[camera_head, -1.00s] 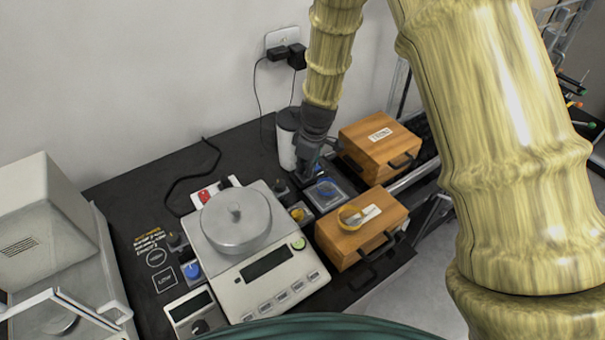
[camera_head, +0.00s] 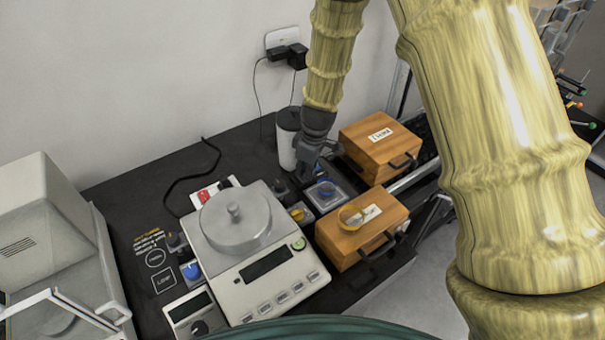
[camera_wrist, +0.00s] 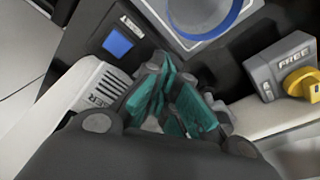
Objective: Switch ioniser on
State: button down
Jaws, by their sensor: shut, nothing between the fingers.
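The ioniser appears to be the pale slotted box (camera_wrist: 100,88) in the wrist view, with part of a printed name ending in "SER". My gripper (camera_wrist: 172,98) has its teal fingers close together and empty, over the right end of this box. The fingers and the palm hide that end, and no ioniser switch is clearly visible. Whether the fingertips touch the box I cannot tell. In the head view my gripper (camera_head: 303,178) points down behind the balance, and the ioniser is not clearly visible there.
A black unit with a blue square (camera_wrist: 118,42) lies beside the ioniser. A grey block marked FREE with a yellow knob (camera_wrist: 302,82) is at right. A blue-ringed dish (camera_head: 326,190), two wooden boxes (camera_head: 378,148) (camera_head: 345,243), a balance (camera_head: 275,285) and a dark-lidded cup (camera_head: 287,150) crowd the gripper.

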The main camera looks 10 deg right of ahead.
jog(key=shift+r+p, duration=2.55)
jog(key=shift+r, duration=0.95)
